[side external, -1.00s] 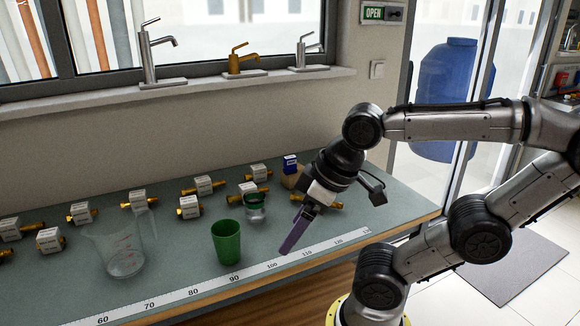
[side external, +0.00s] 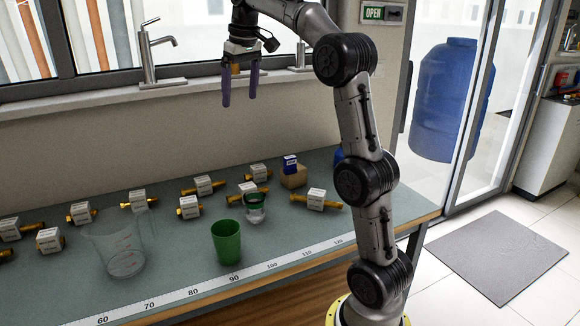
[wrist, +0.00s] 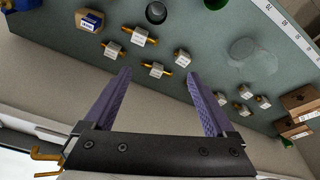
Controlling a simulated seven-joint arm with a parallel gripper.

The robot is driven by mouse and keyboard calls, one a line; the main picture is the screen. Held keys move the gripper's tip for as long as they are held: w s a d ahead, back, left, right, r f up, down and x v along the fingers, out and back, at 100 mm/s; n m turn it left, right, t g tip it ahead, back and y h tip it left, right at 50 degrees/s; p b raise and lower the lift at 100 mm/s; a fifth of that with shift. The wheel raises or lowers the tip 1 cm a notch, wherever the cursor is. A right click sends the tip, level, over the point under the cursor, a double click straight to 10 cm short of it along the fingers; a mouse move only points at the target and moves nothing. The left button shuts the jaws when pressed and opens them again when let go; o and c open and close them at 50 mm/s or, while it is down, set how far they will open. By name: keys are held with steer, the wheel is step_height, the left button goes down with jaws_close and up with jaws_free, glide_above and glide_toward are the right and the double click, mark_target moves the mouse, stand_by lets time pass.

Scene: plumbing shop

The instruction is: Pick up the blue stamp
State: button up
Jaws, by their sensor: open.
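A small blue item with a white label (side external: 290,160), which looks like the blue stamp, sits on a tan block (side external: 294,177) toward the back right of the bench. In the wrist view the blue item (wrist: 90,19) shows with its block at upper left. Another blue object (side external: 339,156) is mostly hidden behind my arm; a blue shape (wrist: 20,4) also shows at the top left corner of the wrist view. My gripper (side external: 239,98) is open and empty, fingers pointing down, high above the bench and left of the labelled item. Its purple fingers (wrist: 158,74) are spread apart in the wrist view.
Several brass fittings with white tags (side external: 316,198) lie across the bench. A green cup (side external: 227,243), a clear jar with a green band (side external: 255,209) and a clear measuring jug (side external: 122,250) stand nearer the front. A ruler strip (side external: 205,288) runs along the front edge.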

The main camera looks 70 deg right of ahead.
steer(key=d+f+m+g, duration=0.1)
steer(key=d+f, duration=0.3)
steer(key=d, duration=0.3)
steer(key=d+f+m, duration=0.1)
steer(key=d+f, duration=0.2)
steer(key=d, duration=0.4)
steer(key=m+g+y, duration=0.1)
steer(key=m, duration=0.1)
glide_above(290, 157)
step_height(290, 157, down, 9)
steer(key=f, duration=0.8)
steer(key=shift+s+d+f, duration=0.1)
steer(key=shift+s+d, duration=0.05)
steer(key=shift+s, duration=0.05)
steer(key=shift+w+a+f, duration=0.1)
steer(key=shift+a+f, duration=0.05)
steer(key=shift+f, duration=1.2)
steer(key=shift+a+f, duration=0.15)
steer(key=shift+f, duration=1.2)
jaws_close()
steer(key=shift+r, duration=0.1)
